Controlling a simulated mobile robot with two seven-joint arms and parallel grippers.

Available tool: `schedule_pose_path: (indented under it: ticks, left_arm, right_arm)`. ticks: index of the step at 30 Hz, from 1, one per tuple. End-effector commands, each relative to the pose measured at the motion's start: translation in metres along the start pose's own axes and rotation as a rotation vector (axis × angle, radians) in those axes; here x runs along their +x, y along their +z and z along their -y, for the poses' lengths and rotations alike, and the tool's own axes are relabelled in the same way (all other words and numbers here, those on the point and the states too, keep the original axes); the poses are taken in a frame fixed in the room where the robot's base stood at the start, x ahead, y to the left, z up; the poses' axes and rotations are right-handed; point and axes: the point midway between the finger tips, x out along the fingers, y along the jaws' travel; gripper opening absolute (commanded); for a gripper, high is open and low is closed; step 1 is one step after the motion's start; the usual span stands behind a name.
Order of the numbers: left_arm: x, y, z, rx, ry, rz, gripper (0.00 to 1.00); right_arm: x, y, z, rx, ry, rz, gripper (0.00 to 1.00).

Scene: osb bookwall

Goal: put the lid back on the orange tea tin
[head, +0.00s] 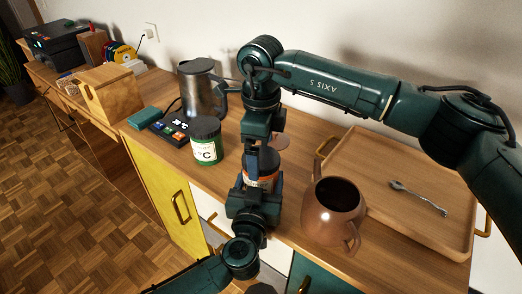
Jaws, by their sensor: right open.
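The orange tea tin (262,182) stands upright on the wooden sideboard near the middle, largely covered by my grippers. A dark round top (267,158), which looks like its lid, sits at its upper end; whether it is fully seated is hidden. My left gripper (262,176) comes from the front, with one finger on each side of the tin, closed against it. My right gripper (262,140) points down from above, open, just over the dark top.
A brown pot (332,212) stands close on the right, before a wooden tray (400,180) with a spoon (418,197). A green tin (206,143) stands left, near a metal jug (201,92). A flat pinkish disc (279,141) lies behind the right gripper.

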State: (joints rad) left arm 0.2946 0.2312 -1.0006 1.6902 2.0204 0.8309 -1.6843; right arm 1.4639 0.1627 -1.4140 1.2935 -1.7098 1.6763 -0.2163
Motion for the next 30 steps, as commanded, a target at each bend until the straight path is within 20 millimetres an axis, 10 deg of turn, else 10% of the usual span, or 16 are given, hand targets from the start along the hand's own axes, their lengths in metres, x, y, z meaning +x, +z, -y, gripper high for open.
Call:
schedule_pose_path:
  ticks: [15,28,29,30]
  left_arm:
    - [0.0,0.001,0.0,0.0,0.0,0.001,0.03]
    - [0.0,0.001,0.0,0.0,0.0,0.001,0.03]
    - [0.0,0.001,0.0,0.0,0.0,0.001,0.68]
    - [0.0,0.001,0.0,0.0,0.0,0.001,0.71]
  right_arm:
    - [-0.099,0.001,0.0,-0.001,-0.003,0.002,0.98]
    - [-0.11,0.0,0.0,-0.001,-0.001,0.001,0.98]
    - [-0.11,0.0,0.0,-0.001,-0.001,0.001,0.98]
    - [-0.11,0.0,0.0,-0.001,-0.001,0.001,0.98]
